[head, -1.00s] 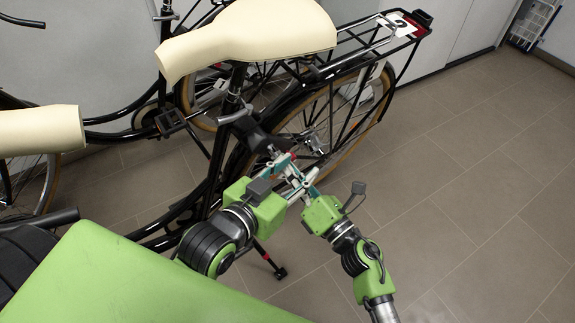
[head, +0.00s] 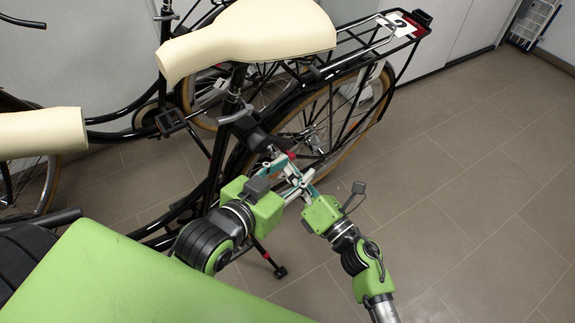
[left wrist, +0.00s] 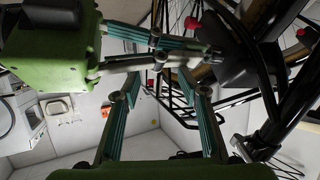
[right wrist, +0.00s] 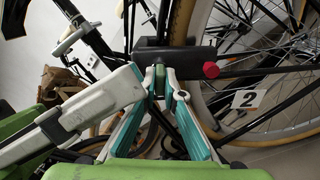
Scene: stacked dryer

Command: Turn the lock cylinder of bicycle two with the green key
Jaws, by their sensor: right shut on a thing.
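Bicycle two carries a white plate with a 2 (head: 401,25) on its rear rack; the plate also shows in the right wrist view (right wrist: 247,99). Its black lock (right wrist: 175,54), with a red knob (right wrist: 211,70) at one end, sits by the rear wheel. My right gripper (right wrist: 160,80) is shut on the green key (right wrist: 160,75), which is small and mostly hidden between the fingertips, right at the lock. I cannot tell how deep the key sits. My left gripper (left wrist: 158,80) is open, its fingers apart on either side of my right gripper's fingers, close to the lock.
The cream saddle (head: 250,38) stands above the lock area. Another bicycle with a cream saddle (head: 40,130) is at the left. The kickstand (head: 268,258) reaches the floor below my left gripper. The tiled floor (head: 450,180) on the right is clear.

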